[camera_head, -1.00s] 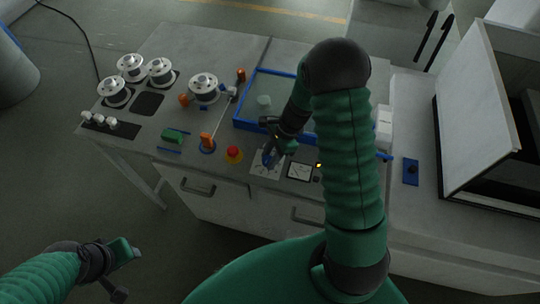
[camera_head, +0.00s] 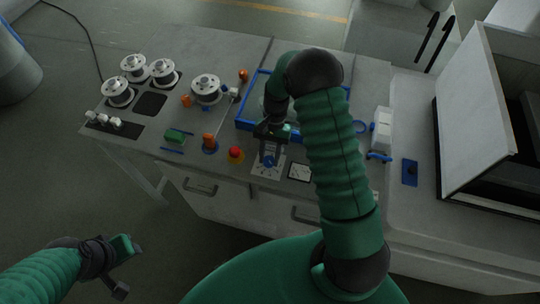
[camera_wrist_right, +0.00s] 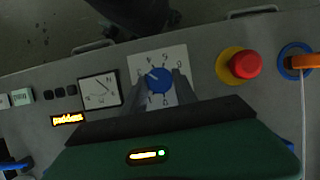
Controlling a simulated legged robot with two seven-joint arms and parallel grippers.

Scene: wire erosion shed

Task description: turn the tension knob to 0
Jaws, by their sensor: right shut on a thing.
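The tension knob is a round blue knob (camera_wrist_right: 158,80) on a white dial plate (camera_wrist_right: 173,57) with black numbers around it. Its pale mark points to the upper left in the wrist view; the small digits are hard to read. The knob also shows in the head view (camera_head: 268,160) on its plate near the bench's front edge. My right gripper (camera_wrist_right: 157,90) is shut on the knob, one dark finger on each side. It reaches down from behind the knob in the head view (camera_head: 269,152). My left gripper (camera_head: 128,248) hangs away from the bench at lower left, its jaws unclear.
A red button (camera_wrist_right: 246,64) on a yellow base sits beside the dial, with an orange handle (camera_wrist_right: 304,61) beyond. A meter (camera_wrist_right: 100,90) sits on the other side. A blue-edged tray (camera_head: 244,112) lies behind the knob; several spools (camera_head: 206,88) stand at left.

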